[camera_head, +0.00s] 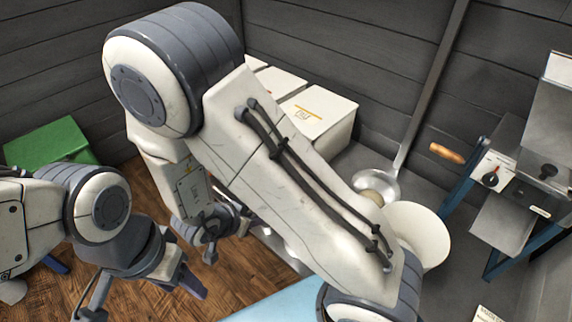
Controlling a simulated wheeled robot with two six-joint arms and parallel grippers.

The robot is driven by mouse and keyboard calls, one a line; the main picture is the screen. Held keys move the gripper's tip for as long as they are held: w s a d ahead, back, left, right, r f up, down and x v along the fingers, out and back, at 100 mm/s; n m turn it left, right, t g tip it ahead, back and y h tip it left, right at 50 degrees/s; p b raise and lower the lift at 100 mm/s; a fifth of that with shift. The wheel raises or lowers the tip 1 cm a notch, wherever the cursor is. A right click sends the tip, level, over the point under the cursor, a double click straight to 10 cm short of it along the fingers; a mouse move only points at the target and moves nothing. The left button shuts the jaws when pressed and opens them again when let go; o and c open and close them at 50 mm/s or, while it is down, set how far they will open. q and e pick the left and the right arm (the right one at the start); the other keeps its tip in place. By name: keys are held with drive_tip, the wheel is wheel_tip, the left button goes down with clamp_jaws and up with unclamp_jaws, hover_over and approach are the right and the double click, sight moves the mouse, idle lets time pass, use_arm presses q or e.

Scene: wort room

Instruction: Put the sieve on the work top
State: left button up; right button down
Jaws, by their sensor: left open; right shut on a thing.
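My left gripper (143,300) is open and empty at the lower left, over the wooden floor. My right gripper (209,250) hangs left of centre, below its bulky arm, which crosses the middle of the view. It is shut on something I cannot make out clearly. A pale grey thing (284,250) shows just right of it, mostly hidden behind the arm. I cannot tell for sure whether this is the sieve. A light blue surface (280,305), perhaps the work top, shows at the bottom centre, largely covered by my arm.
A long-handled metal ladle (382,180) rests by a white bowl (425,232) on a dark grey surface. White boxes (322,112) stand at the back. A green box (47,142) is at left.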

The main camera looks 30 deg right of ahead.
wheel_tip(320, 180, down, 4)
drive_tip(key=s+m+g+b, duration=0.1)
drive_tip(key=s+m+b, duration=0.1)
drive_tip(key=s, duration=0.1)
use_arm(q)
wheel_tip(320, 180, down, 8)
drive_tip(key=b, duration=0.4)
use_arm(e)
drive_tip(key=w+d+f, duration=0.5)
drive_tip(key=w+f, duration=0.5)
drive_tip(key=shift+w+f+g+h, duration=0.15)
drive_tip(key=shift+w+g+h, duration=0.05)
drive_tip(key=shift+g+h, duration=0.1)
use_arm(q)
drive_tip(key=shift+r, duration=0.1)
use_arm(e)
drive_tip(key=c, duration=0.8)
unclamp_jaws()
drive_tip(key=shift+f, duration=0.1)
use_arm(q)
wheel_tip(320, 180, up, 4)
drive_tip(key=p, duration=0.4)
drive_tip(key=shift+r, duration=0.2)
use_arm(e)
drive_tip(key=v, duration=1.2)
